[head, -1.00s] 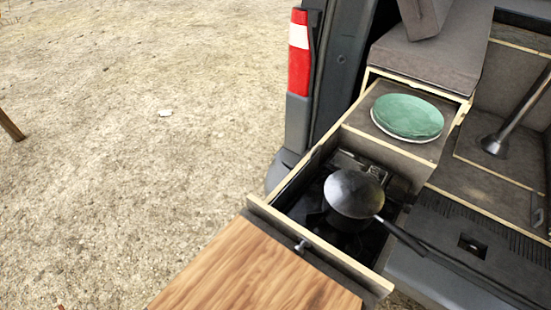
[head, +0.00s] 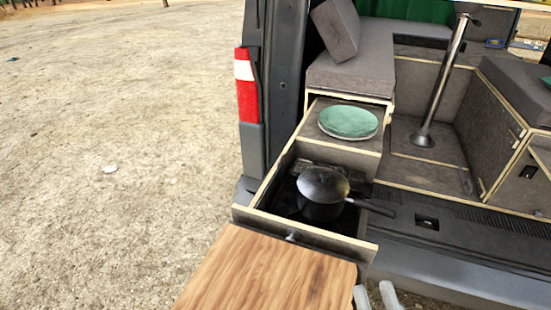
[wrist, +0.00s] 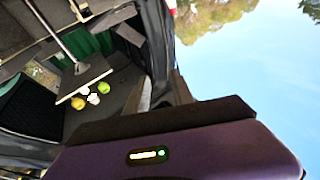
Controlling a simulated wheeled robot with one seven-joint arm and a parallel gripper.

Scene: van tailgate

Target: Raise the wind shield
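I cannot pick out a raised wind shield around the stove. A dark stove (head: 287,197) sits in the pulled-out drawer (head: 300,229) at the van's rear, mostly hidden by a lidded dark pot (head: 322,190) whose handle points right. A low metallic piece shows behind the pot; I cannot tell if it is the folded shield. My gripper (head: 376,298) shows at the bottom edge of the head view as two pale, separate fingertips, open and empty, right of the wooden board and in front of the drawer.
A wooden board (head: 262,275) lies in front of the drawer. A green plate (head: 348,121) rests on the box behind the stove. A metal post (head: 440,85) stands in the van to the right. Open ground lies to the left.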

